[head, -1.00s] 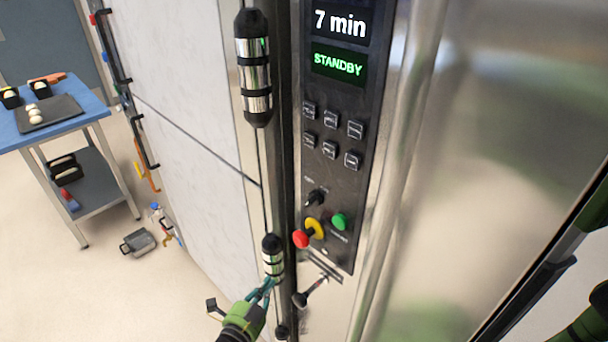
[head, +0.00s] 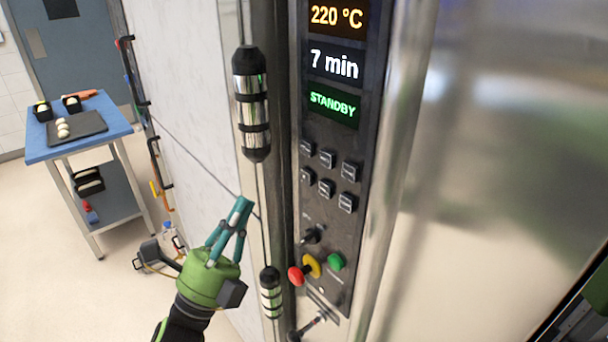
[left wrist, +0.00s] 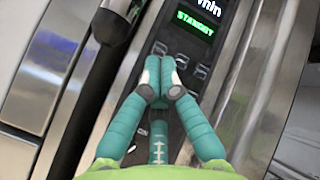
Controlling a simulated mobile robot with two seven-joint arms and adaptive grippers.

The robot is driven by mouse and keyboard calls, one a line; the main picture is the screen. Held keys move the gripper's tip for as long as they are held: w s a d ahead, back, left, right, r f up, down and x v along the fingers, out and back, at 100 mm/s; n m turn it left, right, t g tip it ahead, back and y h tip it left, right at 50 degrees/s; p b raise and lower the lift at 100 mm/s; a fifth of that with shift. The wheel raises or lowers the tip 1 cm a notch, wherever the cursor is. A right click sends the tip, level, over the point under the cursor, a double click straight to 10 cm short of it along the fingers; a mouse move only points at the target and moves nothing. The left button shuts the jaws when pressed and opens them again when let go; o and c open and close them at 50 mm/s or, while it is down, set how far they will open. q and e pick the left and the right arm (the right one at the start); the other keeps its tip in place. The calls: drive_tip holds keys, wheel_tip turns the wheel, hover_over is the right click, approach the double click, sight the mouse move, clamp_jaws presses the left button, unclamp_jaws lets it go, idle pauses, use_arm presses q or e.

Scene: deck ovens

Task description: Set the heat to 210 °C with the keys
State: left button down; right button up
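The oven control panel (head: 325,228) is dark and upright. Its top display (head: 337,16) reads 220 °C in orange; below it are 7 min (head: 334,65) and a green STANDBY (head: 332,104). Two rows of small dark keys (head: 326,157) sit under the displays; their labels are too small to read. My left gripper (head: 241,205) is left of the panel, below key height, apart from the keys, with its teal fingertips together and nothing between them. In the left wrist view, the shut fingertips (left wrist: 160,90) overlap the lower keys, and upper keys (left wrist: 182,60) show beyond.
A dark knob (head: 311,236), a red button (head: 296,276) with a yellow collar and a green button (head: 336,262) sit below the keys. A black-and-steel door handle (head: 252,105) stands left of the panel. A blue table (head: 45,150) is far left.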

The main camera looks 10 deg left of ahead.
sight(307, 177)
idle(0.4)
use_arm(q)
drive_tip(key=w+d, duration=0.5)
drive_tip(key=w, duration=0.2)
drive_tip(key=shift+d+b, duration=0.2)
drive_tip(key=shift+b, duration=0.25)
idle(1.2)
drive_tip(key=shift+w+d, duration=0.25)
drive_tip(key=shift+w, duration=0.05)
drive_tip(key=shift+w+d+b, duration=0.25)
drive_tip(key=shift+b, duration=0.2)
idle(0.5)
drive_tip(key=shift+s+a, duration=0.55)
drive_tip(key=shift+s, duration=0.1)
